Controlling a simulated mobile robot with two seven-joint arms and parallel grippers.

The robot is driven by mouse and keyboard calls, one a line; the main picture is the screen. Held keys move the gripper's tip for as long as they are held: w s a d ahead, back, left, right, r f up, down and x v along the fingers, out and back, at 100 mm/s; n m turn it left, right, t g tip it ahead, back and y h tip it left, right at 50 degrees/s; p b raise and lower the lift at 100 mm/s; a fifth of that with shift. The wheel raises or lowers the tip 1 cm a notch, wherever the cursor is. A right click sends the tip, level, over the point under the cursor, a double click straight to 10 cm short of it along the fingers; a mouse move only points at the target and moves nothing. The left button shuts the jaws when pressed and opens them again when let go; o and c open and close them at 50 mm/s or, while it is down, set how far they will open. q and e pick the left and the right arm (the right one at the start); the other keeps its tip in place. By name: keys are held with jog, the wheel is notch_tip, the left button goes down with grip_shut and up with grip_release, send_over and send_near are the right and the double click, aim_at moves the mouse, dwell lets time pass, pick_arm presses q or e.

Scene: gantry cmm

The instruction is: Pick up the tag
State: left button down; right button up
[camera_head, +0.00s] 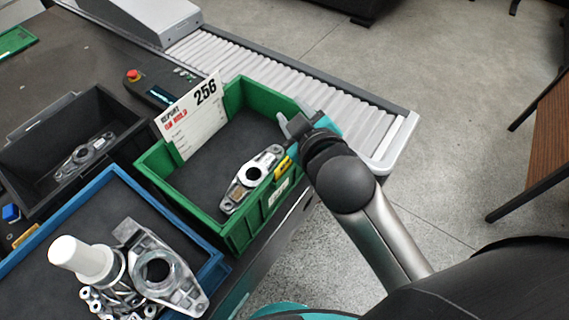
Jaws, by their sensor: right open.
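My left gripper is not in view.
A blue tray (112,178) with metal parts and a white cylinder (82,257) stands front left. A black bin (92,100) with a metal part stands behind it. A roller conveyor (290,92) runs behind the green bin. A red button (133,75) sits near the card.

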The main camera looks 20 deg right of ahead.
jog(key=a+r+n+t+y, duration=0.3)
jog(key=a+r+n+y, duration=0.4)
jog(key=r+n, duration=0.3)
jog(key=a+r+n+t+y, duration=0.3)
jog(key=a+r+n+y, duration=0.4)
jog(key=r, duration=0.6)
jog(key=s+a+f+n+g+y, duration=0.1)
jog(key=s+a+n+g+y, duration=0.35)
jog(key=n+g, duration=0.8)
jog(key=s+a+f+n+g+y, duration=0.1)
jog(key=s+a+n+g+y, duration=0.1)
jog(key=s+a+n+g, duration=1)
jog(key=n+t+h, duration=0.6)
jog(key=n+h, duration=0.7)
jog(key=h, duration=0.9)
send_near(284, 161)
jog(key=f, duration=0.3)
jog(key=shift+w+d, duration=0.25)
jog(key=shift+d, duration=0.15)
jog(key=shift+w+d+f+p, duration=0.1)
jog(key=shift+f+p, duration=0.15)
jog(key=shift+f, duration=1.25)
jog(key=shift+w+d+f+p, duration=0.1)
jog(key=shift+f+p, duration=0.15)
jog(key=shift+f, duration=1.3)
